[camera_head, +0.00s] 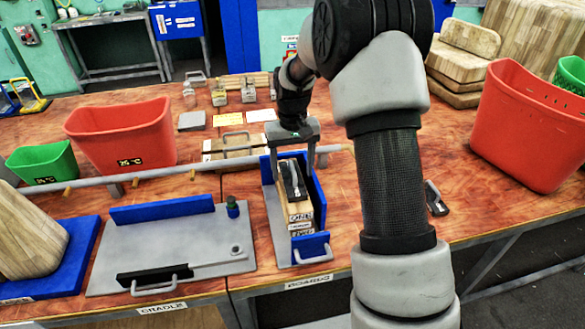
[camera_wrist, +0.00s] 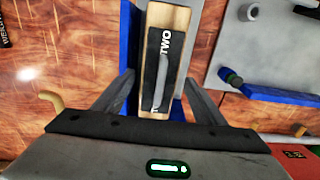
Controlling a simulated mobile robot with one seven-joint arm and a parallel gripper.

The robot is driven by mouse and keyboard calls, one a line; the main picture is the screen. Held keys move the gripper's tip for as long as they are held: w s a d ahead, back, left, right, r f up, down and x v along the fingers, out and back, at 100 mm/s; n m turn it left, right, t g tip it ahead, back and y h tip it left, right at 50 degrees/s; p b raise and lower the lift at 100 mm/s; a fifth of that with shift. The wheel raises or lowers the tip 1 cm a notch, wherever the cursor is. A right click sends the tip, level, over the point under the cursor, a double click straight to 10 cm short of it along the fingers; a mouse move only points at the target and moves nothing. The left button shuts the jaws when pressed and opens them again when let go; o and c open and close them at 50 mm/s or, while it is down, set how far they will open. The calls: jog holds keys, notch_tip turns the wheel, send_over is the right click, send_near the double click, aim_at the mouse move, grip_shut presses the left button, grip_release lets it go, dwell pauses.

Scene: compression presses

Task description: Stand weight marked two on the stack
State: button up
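The weight marked two (camera_wrist: 178,30) is a pale wooden block with a black top plate lettered TWO and a grey handle. In the head view, a black-topped wooden block with a handle (camera_head: 293,182) lies uppermost in the blue-walled boards fixture (camera_head: 278,225). Front labels below it include one that seems to read ONE; the lower ones are hard to read. My gripper (camera_head: 293,150) is over the far end of this stack. In the wrist view my gripper's fingers (camera_wrist: 160,88) are spread, one on each side of the block, with no visible grip on its handle.
A long grey rail (camera_head: 170,172) runs behind the fixture. The cradle plate (camera_head: 170,250) is to the left. A wooden block with a handle (camera_head: 235,143) lies behind. Red bins (camera_head: 125,135) stand left and right. Small metal weights (camera_head: 219,95) stand at the back.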

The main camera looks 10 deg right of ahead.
jog(key=shift+s+f, duration=0.1)
jog(key=shift+f, duration=0.05)
notch_tip(320, 180, up, 18)
jog(key=p, duration=0.1)
jog(key=shift+f, duration=0.15)
dwell(0.4)
jog(key=s+r+t+p, duration=0.2)
jog(key=s+r, duration=0.5)
jog(key=s, duration=0.4)
jog(key=s+r+t+p, duration=0.25)
jog(key=s+r, duration=0.35)
jog(key=s, duration=0.4)
jog(key=s+f+t+p, duration=0.1)
jog(key=s+f, duration=0.1)
jog(key=s, duration=0.6)
jog(key=shift+p, duration=0.4)
